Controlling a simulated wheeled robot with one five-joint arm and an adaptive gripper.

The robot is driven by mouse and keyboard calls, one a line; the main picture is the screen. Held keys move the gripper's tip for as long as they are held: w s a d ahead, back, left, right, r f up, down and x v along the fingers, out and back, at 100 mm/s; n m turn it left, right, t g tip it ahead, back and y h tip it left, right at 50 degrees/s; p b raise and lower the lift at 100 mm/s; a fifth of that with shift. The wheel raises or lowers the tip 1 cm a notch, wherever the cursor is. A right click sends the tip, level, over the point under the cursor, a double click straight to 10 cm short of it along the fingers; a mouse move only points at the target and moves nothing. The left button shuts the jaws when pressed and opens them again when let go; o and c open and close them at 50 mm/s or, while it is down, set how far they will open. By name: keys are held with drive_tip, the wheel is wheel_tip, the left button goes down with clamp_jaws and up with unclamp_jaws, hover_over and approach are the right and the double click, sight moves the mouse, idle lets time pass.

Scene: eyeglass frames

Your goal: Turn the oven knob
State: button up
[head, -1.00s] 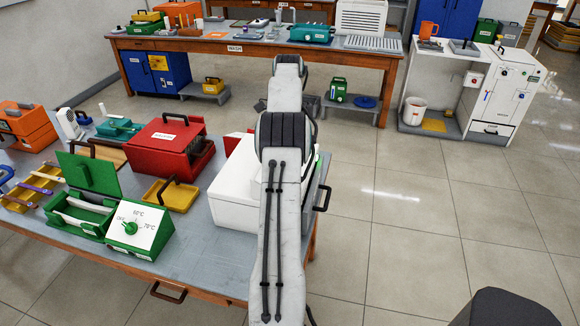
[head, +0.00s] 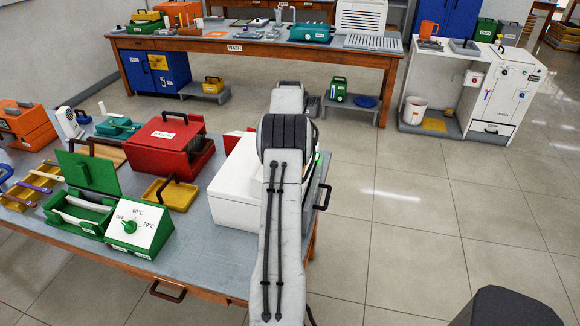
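A green control box (head: 118,241) with a slanted white dial face (head: 146,222) sits at the front of the near table. A round green knob (head: 130,226) is on that face, among the marks OFF, 60°C and 70°C. The exact direction of its pointer is too small to tell. My arm stretches forward from the bottom middle, to the right of the knob and well apart from it. My gripper is not visible; the arm's own links block the view beyond its far end.
A white box (head: 232,190) stands at the near table's right edge, partly behind my arm. An open green case (head: 80,213), a yellow tray (head: 178,194) and a red box (head: 166,140) crowd around the control box. Bare tabletop (head: 205,255) lies right of it. Open floor is on the right.

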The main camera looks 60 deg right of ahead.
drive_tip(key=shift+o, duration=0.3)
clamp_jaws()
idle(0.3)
